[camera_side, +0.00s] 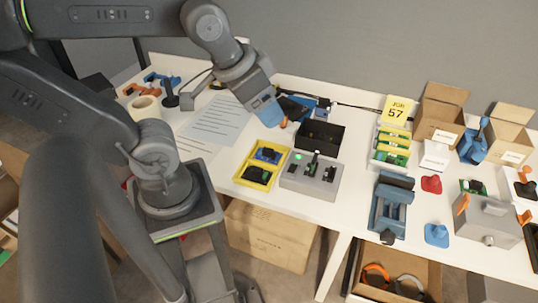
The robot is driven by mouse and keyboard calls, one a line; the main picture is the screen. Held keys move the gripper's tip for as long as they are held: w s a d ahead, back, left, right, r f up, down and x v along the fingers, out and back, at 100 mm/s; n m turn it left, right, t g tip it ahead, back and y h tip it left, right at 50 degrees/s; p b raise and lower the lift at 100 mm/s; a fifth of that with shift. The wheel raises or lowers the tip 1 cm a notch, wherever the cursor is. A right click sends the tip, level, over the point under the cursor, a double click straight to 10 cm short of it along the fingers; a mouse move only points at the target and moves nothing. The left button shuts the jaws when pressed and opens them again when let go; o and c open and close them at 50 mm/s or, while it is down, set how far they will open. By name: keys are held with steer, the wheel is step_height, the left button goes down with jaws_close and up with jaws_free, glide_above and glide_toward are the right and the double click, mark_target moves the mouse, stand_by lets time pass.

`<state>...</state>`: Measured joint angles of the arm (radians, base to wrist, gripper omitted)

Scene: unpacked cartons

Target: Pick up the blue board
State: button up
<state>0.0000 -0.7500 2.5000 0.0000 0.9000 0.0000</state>
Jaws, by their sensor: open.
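A small blue board (267,154) lies in the back part of a yellow tray (252,183) near the table's front edge.
A grey fixture (311,177) with a green light stands right of the tray, with a black open bin (320,135) behind it. Paper sheets (216,122) lie left. A blue vise-like device (391,208) and cartons (437,110) stand further right.

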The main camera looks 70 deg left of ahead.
stand_by(0.5)
steer(key=n+g+y, duration=0.2)
steer(key=n+y, duration=0.1)
steer(key=n, duration=0.6)
glide_toward(268, 150)
steer(key=f, duration=0.2)
steer(key=shift+w+a+x, duration=0.1)
steer(key=shift+a+x, duration=0.05)
steer(key=shift+x, duration=1.75)
steer(key=shift+w+a+x, duration=0.15)
steer(key=shift+x, duration=1.7)
steer(key=shift+r, duration=0.1)
steer(key=shift+c, duration=0.3)
steer(key=c, duration=1)
